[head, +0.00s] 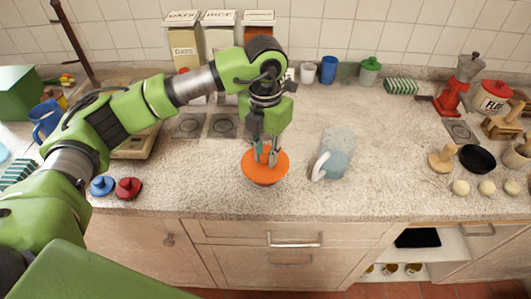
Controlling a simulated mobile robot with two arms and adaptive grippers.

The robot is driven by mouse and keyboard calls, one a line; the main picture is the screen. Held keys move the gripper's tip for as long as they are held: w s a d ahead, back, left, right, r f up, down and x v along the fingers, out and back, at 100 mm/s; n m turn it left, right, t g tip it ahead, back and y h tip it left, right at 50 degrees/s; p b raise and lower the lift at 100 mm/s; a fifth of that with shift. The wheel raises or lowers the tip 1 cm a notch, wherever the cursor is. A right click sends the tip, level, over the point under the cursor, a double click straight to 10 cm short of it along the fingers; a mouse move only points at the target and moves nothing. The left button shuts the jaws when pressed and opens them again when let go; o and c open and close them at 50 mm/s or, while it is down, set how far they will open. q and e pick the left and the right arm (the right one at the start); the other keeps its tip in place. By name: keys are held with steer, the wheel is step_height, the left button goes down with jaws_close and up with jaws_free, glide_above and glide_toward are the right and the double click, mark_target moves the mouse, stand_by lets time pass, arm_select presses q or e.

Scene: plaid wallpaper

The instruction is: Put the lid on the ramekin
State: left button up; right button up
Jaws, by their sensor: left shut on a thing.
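My left gripper (266,160) reaches straight down from above and is shut on the round orange lid (281,172), around its middle, where a knob would be; the fingers hide that spot. The lid looks about level. A narrow darker rim shows below the lid's front edge; it may be the ramekin, which the lid otherwise hides. I cannot tell whether the lid touches it. My right gripper is not in view.
A glass pitcher (338,150) stands just right of the lid. A blue lid (102,186) and a red lid (129,188) lie at the left front. Canisters stand along the back wall. A black pan (477,158) is at right.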

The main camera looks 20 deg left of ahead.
arm_select(q)
steer(key=shift+s+f+b, duration=0.25)
steer(key=shift+f+b, duration=0.15)
steer(key=shift+f, duration=0.05)
stand_by(0.5)
steer(key=o, duration=1)
steer(key=shift+w+d, duration=0.1)
steer(key=shift+o, duration=0.2)
steer(key=shift+r, duration=0.1)
step_height(320, 180, up, 12)
